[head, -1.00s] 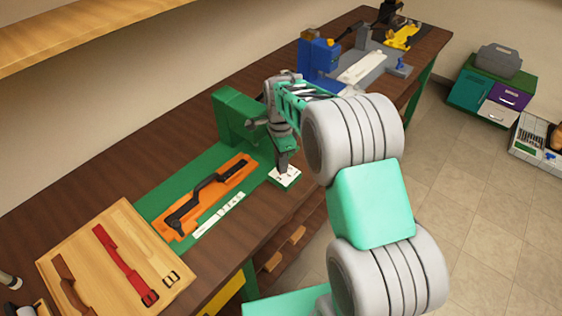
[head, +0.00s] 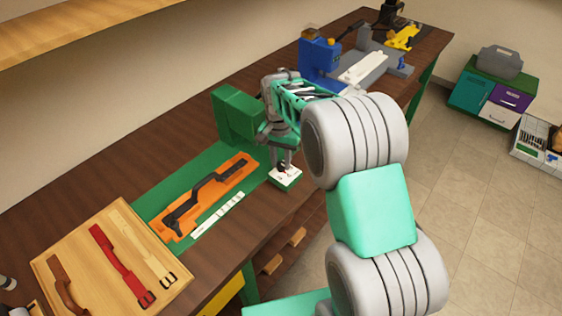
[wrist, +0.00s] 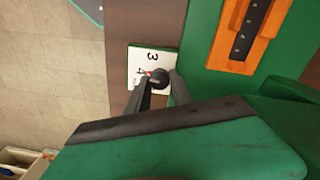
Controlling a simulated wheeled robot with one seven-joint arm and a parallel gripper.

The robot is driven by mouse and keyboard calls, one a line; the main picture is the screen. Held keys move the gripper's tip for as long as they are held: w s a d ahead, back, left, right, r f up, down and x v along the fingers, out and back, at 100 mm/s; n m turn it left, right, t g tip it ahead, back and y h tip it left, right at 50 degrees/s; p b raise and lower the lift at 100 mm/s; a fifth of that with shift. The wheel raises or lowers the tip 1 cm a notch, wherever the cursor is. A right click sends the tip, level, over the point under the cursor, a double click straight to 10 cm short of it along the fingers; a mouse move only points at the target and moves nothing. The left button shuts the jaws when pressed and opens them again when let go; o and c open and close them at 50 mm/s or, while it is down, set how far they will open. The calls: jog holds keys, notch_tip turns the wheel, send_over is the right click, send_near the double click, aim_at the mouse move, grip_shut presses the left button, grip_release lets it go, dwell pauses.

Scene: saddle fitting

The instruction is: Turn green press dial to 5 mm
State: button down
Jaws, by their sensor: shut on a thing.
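The green press (head: 236,112) stands on the dark wooden workbench with a green base plate. Its dial has a white face (head: 285,176) on a small green block at the plate's right end. In the wrist view the dial face (wrist: 137,60) shows a 3 and a 4, a red mark and a dark round knob (wrist: 159,77); other numbers are hidden. My gripper (wrist: 159,86) is shut on the dial knob, its two fingers on either side of it. It also shows from above in the head view (head: 284,165).
An orange holder (head: 205,200) with a black strap lies on the plate beside a white scale (head: 217,214). A wooden board (head: 90,240) with several straps is at lower left. A blue press (head: 320,57) stands farther back.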

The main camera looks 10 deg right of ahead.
aim_at(280, 164)
jog(key=n, duration=1.3)
dwell(0.5)
jog(key=c, duration=1.1)
grip_release()
jog(key=shift+r, duration=0.1)
notch_tip(280, 164, up, 8)
jog(key=shift+s+a+f+b, duration=0.1)
jog(key=shift+a+f+b, duration=0.05)
jog(key=shift+b, duration=0.6)
